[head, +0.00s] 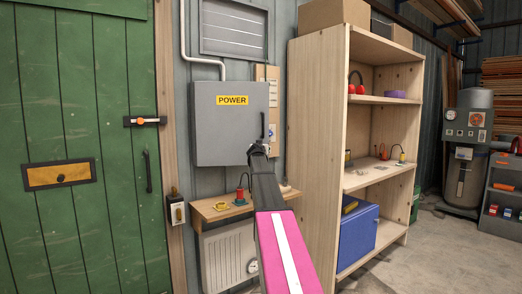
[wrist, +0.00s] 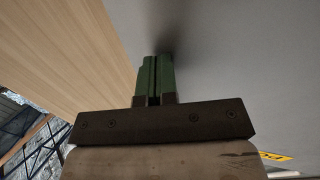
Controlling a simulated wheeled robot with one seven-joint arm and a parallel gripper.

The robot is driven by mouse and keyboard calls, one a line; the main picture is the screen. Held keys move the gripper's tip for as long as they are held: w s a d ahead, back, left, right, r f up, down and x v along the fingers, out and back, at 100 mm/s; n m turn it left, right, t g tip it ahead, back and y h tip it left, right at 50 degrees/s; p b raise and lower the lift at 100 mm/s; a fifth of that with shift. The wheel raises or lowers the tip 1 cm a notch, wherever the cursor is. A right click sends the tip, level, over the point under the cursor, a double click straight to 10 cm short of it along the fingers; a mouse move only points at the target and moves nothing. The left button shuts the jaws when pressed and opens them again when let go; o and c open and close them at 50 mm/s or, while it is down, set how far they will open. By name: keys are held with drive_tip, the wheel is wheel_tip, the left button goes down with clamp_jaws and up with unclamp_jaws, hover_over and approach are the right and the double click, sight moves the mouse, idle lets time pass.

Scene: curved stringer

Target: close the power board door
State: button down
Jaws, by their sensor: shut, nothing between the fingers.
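The grey power board (head: 232,138) hangs on the wall with a yellow POWER label (head: 233,100) on its door. Its door faces me and looks flush or nearly so; I cannot tell whether a small gap is left. A black handle (head: 263,124) is at the door's right edge. My gripper (head: 258,148) is at the door's lower right. In the wrist view its green fingertips (wrist: 154,78) are together and empty, pointing at a plain grey surface (wrist: 235,60) with a dark shadow at the tips. I cannot tell whether they touch it.
A wooden shelf unit (head: 330,165) stands close on the right, holding a blue box (head: 358,232). A small wooden ledge (head: 225,208) with a cup and other items is below the board. A green door (head: 75,130) is at left.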

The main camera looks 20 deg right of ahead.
drive_tip(key=w+d, duration=0.1)
drive_tip(key=w, duration=1.7)
drive_tip(key=shift+w, duration=0.25)
drive_tip(key=shift+w+r, duration=0.15)
drive_tip(key=shift+r, duration=0.05)
drive_tip(key=s+d, duration=0.4)
drive_tip(key=s, duration=1.1)
drive_tip(key=s+a+f+n+g+y, duration=0.1)
drive_tip(key=s+a+f+g, duration=0.2)
drive_tip(key=s+a+f, duration=0.65)
drive_tip(key=s+a+f+g+y, duration=0.2)
drive_tip(key=s+a+f, duration=0.25)
drive_tip(key=f, duration=1.05)
drive_tip(key=s+a+f+n+g+y, duration=0.1)
drive_tip(key=s+a+f+g, duration=0.2)
drive_tip(key=s+a+f, duration=0.65)
drive_tip(key=s+a+f+n+g+y, duration=0.1)
drive_tip(key=s+a+f+g, duration=0.1)
drive_tip(key=s+a+f, duration=0.3)
drive_tip(key=s+a+f+n+g+y, duration=0.1)
drive_tip(key=s+a+f+g+y, duration=0.1)
drive_tip(key=s+f, duration=0.6)
drive_tip(key=s+a+f+n+g+y, duration=0.2)
drive_tip(key=s+a+f, duration=0.4)
drive_tip(key=s, duration=0.9)
drive_tip(key=shift+s+a+f+g, duration=0.15)
drive_tip(key=shift+a+f+g, duration=0.25)
drive_tip(key=shift+a+g, duration=0.35)
